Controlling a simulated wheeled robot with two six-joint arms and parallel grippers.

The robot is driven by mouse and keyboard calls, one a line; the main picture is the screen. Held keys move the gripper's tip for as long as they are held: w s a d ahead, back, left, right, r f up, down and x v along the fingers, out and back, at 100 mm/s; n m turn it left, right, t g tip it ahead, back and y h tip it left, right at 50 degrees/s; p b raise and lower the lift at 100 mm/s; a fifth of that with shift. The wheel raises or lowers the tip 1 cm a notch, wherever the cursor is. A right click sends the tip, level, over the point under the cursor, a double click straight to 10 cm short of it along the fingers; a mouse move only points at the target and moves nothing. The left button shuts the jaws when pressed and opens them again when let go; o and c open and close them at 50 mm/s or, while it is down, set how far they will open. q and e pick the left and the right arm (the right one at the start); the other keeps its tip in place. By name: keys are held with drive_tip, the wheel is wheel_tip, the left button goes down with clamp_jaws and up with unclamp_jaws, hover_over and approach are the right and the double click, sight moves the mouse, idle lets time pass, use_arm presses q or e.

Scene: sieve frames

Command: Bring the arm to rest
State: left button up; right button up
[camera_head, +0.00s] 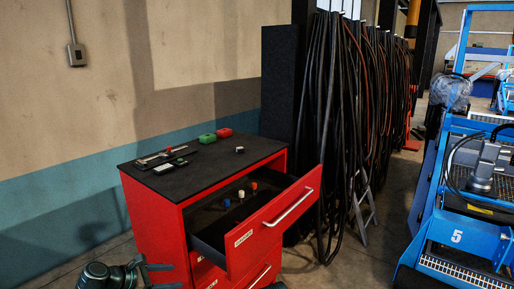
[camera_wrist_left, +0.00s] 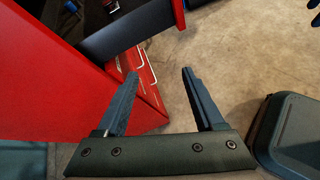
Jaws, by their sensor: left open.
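My left gripper (camera_head: 178,276) is at the bottom left of the head view, low beside the left part of the red cabinet (camera_head: 150,222). Its jaws are apart with nothing between them. In the left wrist view, the two fingers of my left gripper (camera_wrist_left: 160,74) stand wide apart, with the cabinet's red side (camera_wrist_left: 50,70) close on the left and overlapped by the left finger in the picture. I cannot tell if they touch. My right gripper is not seen.
The cabinet's top drawer (camera_head: 268,230) is pulled out, with several small coloured pieces inside. Hanging cables (camera_head: 330,120) and a blue frame (camera_head: 470,235) stand right. A dark case (camera_wrist_left: 290,130) is right of the gripper.

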use_arm(q)
drive_tip(key=s+d+f+m+g+y+p, duration=0.2)
drive_tip(key=s+d+m+g+y, duration=0.2)
drive_tip(key=s+d+m, duration=0.4)
drive_tip(key=s+d+f+m+g+y+p, duration=0.2)
drive_tip(key=s+d+m, duration=0.6)
drive_tip(key=m, duration=1.1)
drive_tip(key=d+g+y+p, duration=0.1)
drive_tip(key=d+g+y, duration=0.1)
drive_tip(key=d+y, duration=0.1)
drive_tip(key=shift+s+d+y+p, duration=0.35)
drive_tip(key=shift+s+d+y, duration=0.05)
drive_tip(key=shift+d, duration=0.25)
